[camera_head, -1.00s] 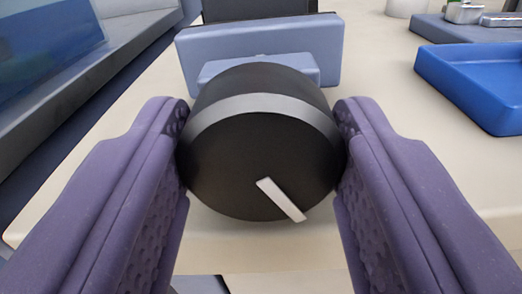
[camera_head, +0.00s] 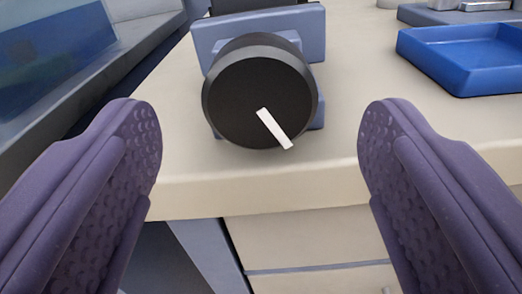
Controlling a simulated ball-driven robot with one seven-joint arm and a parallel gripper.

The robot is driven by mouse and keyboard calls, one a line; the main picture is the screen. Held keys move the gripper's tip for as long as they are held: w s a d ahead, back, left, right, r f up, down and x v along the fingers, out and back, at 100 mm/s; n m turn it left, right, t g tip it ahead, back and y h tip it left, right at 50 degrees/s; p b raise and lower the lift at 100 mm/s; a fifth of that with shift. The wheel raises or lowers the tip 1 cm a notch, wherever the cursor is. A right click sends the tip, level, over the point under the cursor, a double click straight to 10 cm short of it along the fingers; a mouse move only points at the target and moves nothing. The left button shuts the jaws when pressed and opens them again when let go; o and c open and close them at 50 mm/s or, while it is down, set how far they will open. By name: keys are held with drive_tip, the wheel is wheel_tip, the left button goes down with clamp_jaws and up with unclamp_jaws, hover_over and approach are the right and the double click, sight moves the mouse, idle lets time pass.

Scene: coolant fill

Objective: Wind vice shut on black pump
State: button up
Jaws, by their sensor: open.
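The vice's black round knob (camera_head: 240,105) faces me, with a white pointer line slanting down to the right. Behind it is the blue-grey vice body (camera_head: 314,35) on the bench. A dark thing, perhaps the black pump (camera_head: 255,5), shows at the top edge behind the vice's near plate; most of it is cut off, so I cannot tell how the jaws meet it. My gripper (camera_head: 262,140) is open and empty. Its two purple fingers stand wide apart, nearer to me and lower in the picture than the knob, touching nothing.
A blue tray (camera_head: 470,58) lies on the bench (camera_head: 365,110) at the right. A grey platform (camera_head: 450,16) with metal parts is behind it. The bench's front edge and drawers (camera_head: 310,240) are below the knob. A grey ledge with a bluish panel (camera_head: 50,50) is at the left.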

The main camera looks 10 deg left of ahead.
sight(261, 104)
drive_tip(key=shift+s, duration=1.95)
drive_tip(key=shift+s, duration=0.15)
drive_tip(key=w+b, duration=0.1)
drive_tip(key=w, duration=0.6)
drive_tip(key=shift+w, duration=0.4)
drive_tip(key=c, duration=1)
drive_tip(key=shift+m, duration=0.7)
drive_tip(key=shift+c, duration=0.2)
